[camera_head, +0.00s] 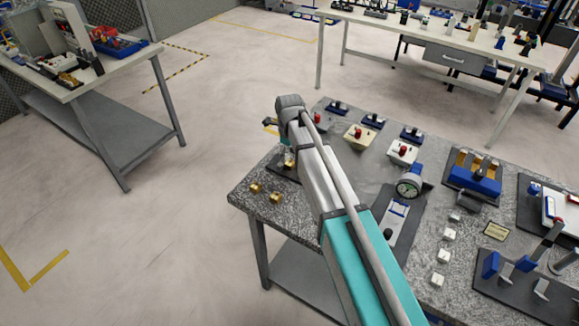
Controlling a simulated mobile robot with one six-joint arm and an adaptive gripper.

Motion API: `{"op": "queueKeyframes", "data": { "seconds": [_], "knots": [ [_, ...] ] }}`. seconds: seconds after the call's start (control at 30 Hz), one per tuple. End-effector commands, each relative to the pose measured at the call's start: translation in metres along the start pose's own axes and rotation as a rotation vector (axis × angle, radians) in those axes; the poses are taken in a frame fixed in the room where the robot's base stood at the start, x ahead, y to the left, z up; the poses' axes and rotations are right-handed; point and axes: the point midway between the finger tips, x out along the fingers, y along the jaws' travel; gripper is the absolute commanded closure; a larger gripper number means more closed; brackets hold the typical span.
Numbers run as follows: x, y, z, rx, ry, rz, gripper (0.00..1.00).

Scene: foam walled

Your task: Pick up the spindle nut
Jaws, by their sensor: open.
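Two small brass-coloured pieces that look like nuts, one left (255,187) and one right (276,197), lie apart near the left corner of the granite-topped table. I cannot tell for sure which is the spindle nut. My arm reaches in from the bottom right, over the table. My gripper (287,158) points down just behind and right of the brass pieces, above a dark plate (283,171). It is small and partly hidden by my arm. It is open, apart from both brass pieces; what lies right under its fingers is unclear.
The granite table (243,199) also holds a dial gauge (409,187), blue clamps (474,180), fixtures with red knobs (403,151) and several small white blocks right of my arm. Open floor lies to the left. Other workbenches stand at left (85,88) and back (385,28).

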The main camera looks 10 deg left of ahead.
Motion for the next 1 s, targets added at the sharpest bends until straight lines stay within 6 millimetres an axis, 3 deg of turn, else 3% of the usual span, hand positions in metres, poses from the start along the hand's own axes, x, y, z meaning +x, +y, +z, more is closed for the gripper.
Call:
{"op": "queueKeyframes", "data": {
  "seconds": [0.5, 1.0],
  "knots": [
    [0.041, 0.002, 0.001, 0.001, 0.000, 0.000, 0.17],
    [0.044, 0.002, 0.001, 0.001, 0.000, 0.000, 0.17]
  ]
}}
